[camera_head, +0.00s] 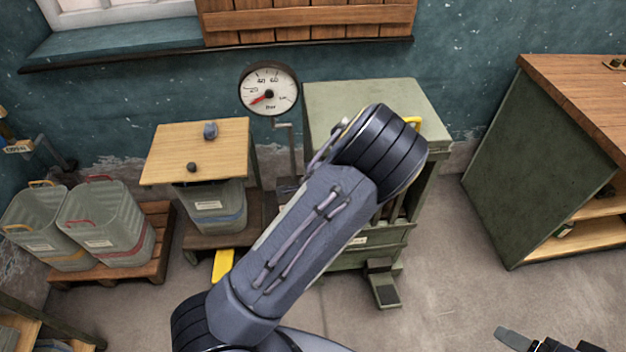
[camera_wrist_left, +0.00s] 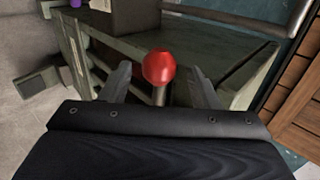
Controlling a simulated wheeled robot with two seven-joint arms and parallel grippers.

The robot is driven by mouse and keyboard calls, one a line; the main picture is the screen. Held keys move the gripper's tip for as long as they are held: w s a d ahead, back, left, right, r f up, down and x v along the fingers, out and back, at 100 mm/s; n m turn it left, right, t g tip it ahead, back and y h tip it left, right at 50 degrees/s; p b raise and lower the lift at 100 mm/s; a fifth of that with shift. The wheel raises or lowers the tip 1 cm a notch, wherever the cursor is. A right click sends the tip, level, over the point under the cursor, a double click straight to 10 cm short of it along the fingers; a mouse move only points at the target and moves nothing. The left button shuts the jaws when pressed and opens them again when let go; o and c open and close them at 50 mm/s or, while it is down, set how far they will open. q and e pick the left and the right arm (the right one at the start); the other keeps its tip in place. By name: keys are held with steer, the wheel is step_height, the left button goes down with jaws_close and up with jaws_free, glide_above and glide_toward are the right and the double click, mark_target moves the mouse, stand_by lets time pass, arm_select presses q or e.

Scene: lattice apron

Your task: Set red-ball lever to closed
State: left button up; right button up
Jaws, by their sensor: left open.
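The red ball (camera_wrist_left: 158,67) of the lever sits on a short metal stem in the left wrist view. My left gripper (camera_wrist_left: 159,76) is open, with one finger on each side of the ball and stem. Gaps show between the ball and both fingers, so it is not gripped. In the head view my own arm hides the ball and the left gripper. Part of my right gripper (camera_head: 545,342) shows at the bottom right edge, too cut off to tell its opening.
A green cabinet (camera_head: 350,95) stands behind my arm, below and right of a round pressure gauge (camera_head: 268,89). Grey bins (camera_head: 105,225) and a wood-topped table (camera_head: 170,140) are at left. A green workbench (camera_head: 535,160) is at right, with clear floor before it.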

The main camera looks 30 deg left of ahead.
arm_select(q)
steer(key=v, duration=0.7)
steer(key=shift+s+d+r, duration=0.15)
steer(key=shift+s+r, duration=0.05)
steer(key=shift+r, duration=0.1)
steer(key=s+d+r+n+g+h, duration=0.1)
steer(key=s+d+n+g+h, duration=0.2)
steer(key=s+d+n+h, duration=0.35)
steer(key=s+r+n+h, duration=0.1)
steer(key=s+r+n, duration=0.2)
steer(key=s+r, duration=0.4)
steer(key=s+r+n+t+h, duration=0.1)
steer(key=s+r+n, duration=0.2)
steer(key=s+r, duration=0.4)
steer(key=s+a, duration=0.1)
steer(key=s, duration=0.4)
steer(key=shift+r, duration=0.35)
